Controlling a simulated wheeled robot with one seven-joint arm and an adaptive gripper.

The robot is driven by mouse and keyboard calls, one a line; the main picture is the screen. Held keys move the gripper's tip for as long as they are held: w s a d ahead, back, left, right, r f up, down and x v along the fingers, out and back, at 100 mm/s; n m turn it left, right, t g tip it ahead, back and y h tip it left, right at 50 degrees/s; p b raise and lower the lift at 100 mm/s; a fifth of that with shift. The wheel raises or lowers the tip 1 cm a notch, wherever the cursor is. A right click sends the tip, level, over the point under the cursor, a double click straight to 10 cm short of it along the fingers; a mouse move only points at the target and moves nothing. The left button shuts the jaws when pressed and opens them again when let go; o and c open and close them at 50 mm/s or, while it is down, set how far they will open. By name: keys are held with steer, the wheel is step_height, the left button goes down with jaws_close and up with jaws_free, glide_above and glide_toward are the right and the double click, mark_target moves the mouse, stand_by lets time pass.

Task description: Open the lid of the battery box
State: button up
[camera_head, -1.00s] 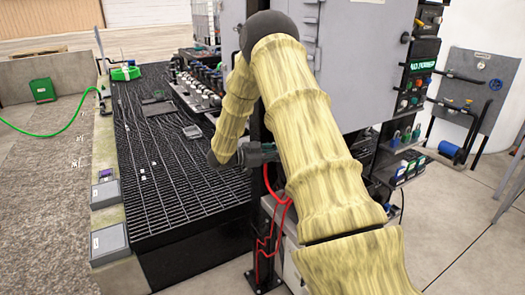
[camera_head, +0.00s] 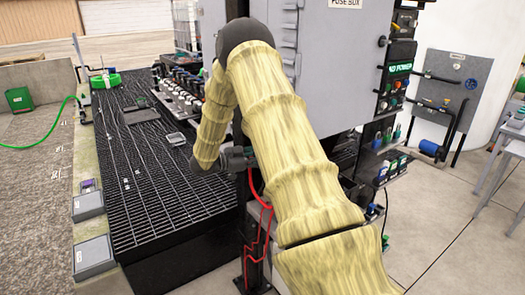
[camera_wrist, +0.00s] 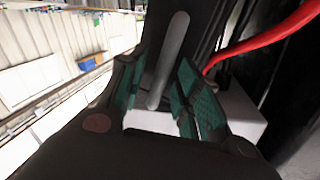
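My gripper (camera_wrist: 160,95) is open, with a green-padded finger on each side in the wrist view. A grey rounded bar (camera_wrist: 172,55), which looks like a handle, stands between or just beyond the fingers; I cannot tell whether they touch it. A pale box-like surface (camera_wrist: 245,110) lies behind the right finger, with a red cable above it. It may be the battery box, but no label shows. In the head view my gripper (camera_head: 243,160) is small and dark beside a black post, partly hidden by my arm. The lid cannot be made out there.
A large grey fuse box (camera_head: 335,60) stands behind my arm. A red cable (camera_head: 266,200) hangs below my gripper. A black grated platform (camera_head: 150,180) lies to the left, with grey boxes (camera_head: 93,255) along its edge. Open floor (camera_head: 450,220) is at the right.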

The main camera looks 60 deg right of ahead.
steer(key=v, duration=1.1)
steer(key=shift+w+a, duration=0.25)
steer(key=shift+a, duration=0.1)
steer(key=w+a+f+n+t+y+b, duration=0.1)
steer(key=a+f+n+t, duration=0.45)
steer(key=f, duration=0.35)
steer(key=a+f+n+t+b, duration=0.1)
steer(key=a+f+n+t, duration=0.45)
steer(key=f, duration=0.45)
steer(key=w+a+f+n+t+y+b, duration=0.1)
steer(key=a+f+n+t, duration=0.4)
steer(key=f, duration=0.4)
steer(key=s+a+f+n+y+b, duration=0.1)
steer(key=s+a+f+n+y, duration=0.5)
steer(key=s+a+f, duration=0.45)
steer(key=s+a+f+n+g+y, duration=0.2)
steer(key=s+a, duration=0.3)
steer(key=s, duration=0.3)
steer(key=s+a+f+n+g+y+b, duration=0.1)
steer(key=s+a+f+n+g+y, duration=0.1)
steer(key=s+a, duration=0.3)
steer(key=s+a+f+n+g+y+b, duration=0.1)
steer(key=s+a+f, duration=0.3)
steer(key=s, duration=0.8)
steer(key=shift+a+f+n+g+y, duration=0.25)
steer(key=shift+a+n+g+y, duration=0.15)
steer(key=shift+a+g+y, duration=0.45)
